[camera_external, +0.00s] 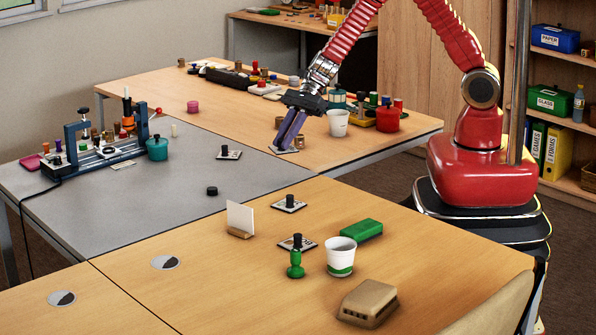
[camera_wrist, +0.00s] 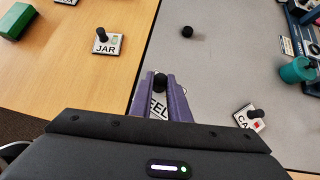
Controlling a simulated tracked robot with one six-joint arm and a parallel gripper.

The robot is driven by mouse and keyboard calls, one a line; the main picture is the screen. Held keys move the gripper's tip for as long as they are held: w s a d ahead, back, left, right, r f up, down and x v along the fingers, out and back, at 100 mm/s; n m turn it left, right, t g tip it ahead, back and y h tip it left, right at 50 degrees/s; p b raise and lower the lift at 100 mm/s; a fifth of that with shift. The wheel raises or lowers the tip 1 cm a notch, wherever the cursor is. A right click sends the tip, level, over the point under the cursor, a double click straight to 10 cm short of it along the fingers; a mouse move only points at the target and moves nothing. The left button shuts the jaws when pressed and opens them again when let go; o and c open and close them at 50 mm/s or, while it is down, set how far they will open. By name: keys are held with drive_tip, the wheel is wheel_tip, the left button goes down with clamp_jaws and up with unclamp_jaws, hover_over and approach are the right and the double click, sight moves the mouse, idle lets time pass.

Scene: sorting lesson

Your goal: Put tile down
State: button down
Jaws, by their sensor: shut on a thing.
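My gripper (camera_external: 288,142) points down with its purple fingers shut on the black knob of a white tile (camera_external: 283,151), near the edge between the far wooden table and the grey table. In the wrist view my gripper (camera_wrist: 163,92) has the knob between its fingertips, and the tile (camera_wrist: 157,112) shows letters like "EEL" below it, partly hidden by the fingers. I cannot tell whether the tile touches the surface. A tile marked JAR (camera_wrist: 107,47) lies on the wooden table. Another tile with letters "CA" (camera_wrist: 243,119) lies on the grey table.
A white cup (camera_external: 338,124) and a red pot (camera_external: 386,120) stand just right of my gripper. A black disc (camera_external: 212,191) lies on the grey table (camera_external: 120,215). A blue rack (camera_external: 78,150) stands at its left. The grey middle is mostly clear.

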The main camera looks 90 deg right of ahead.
sight(272, 146)
drive_tip(key=w, duration=0.1)
drive_tip(key=w+d+r, duration=0.2)
drive_tip(key=w, duration=0.1)
drive_tip(key=shift+w+d, duration=0.1)
drive_tip(key=shift+d, duration=0.1)
drive_tip(key=shift+a, duration=0.1)
drive_tip(key=shift+f, duration=3.15)
drive_tip(key=shift+f, duration=0.1)
drive_tip(key=shift+f, duration=1.75)
drive_tip(key=shift+f, duration=0.15)
